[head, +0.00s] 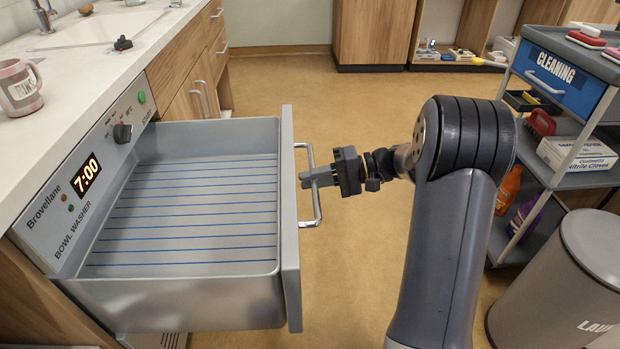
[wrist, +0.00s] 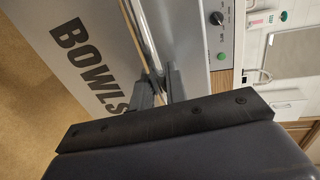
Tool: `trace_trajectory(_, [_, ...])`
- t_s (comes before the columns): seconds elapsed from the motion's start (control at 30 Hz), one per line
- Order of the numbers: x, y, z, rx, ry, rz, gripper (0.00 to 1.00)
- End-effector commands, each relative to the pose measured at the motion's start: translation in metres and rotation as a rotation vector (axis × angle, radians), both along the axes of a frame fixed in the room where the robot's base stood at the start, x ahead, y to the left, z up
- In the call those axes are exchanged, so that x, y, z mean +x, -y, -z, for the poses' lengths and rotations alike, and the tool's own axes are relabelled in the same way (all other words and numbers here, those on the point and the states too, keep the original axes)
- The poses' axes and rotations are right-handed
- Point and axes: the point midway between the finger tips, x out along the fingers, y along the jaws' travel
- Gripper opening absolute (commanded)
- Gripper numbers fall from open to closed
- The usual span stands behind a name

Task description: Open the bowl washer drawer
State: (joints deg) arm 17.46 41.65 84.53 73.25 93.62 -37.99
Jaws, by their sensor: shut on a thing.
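The bowl washer (head: 60,215) has a grey front panel with a 7:00 display, a dark knob and a green button. Its drawer (head: 200,300) is pulled far out, showing an empty inside with blue lines across the floor. The drawer's bar handle (head: 315,205) is on its front, at the right in the head view. My gripper (head: 318,178) is shut on this handle. In the wrist view the fingers (wrist: 160,85) close around the bar beside the drawer front (wrist: 75,45), lettered BOWLS.
A cleaning cart (head: 585,135) with bottles and a glove box stands at the right. A grey bin (head: 540,290) is in front of it. A pink mug (head: 18,88) stands on the counter (head: 60,75) at the left. Open floor (head: 300,85) lies beyond the drawer.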

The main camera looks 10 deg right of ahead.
Motion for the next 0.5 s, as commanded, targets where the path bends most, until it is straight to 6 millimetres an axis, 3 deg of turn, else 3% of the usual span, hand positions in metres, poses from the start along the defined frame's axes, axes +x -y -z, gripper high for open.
trace_trajectory(0.13, [0.0001, 0.0, 0.0008, -0.001, -0.001, 0.0, 0.0])
trace_trajectory(0.17, [0.0001, 0.0, 0.0008, -0.001, -0.001, 0.0, 0.15])
trace_trajectory(0.2, [0.0001, 0.0, 0.0008, -0.001, -0.001, 0.0, 0.18])
trace_trajectory(0.4, [0.0001, -0.0002, 0.0005, -0.001, 0.0, 0.0, 0.34])
trace_trajectory(0.5, [0.0001, -0.0002, 0.0003, 0.0, 0.0, 0.0, 0.34])
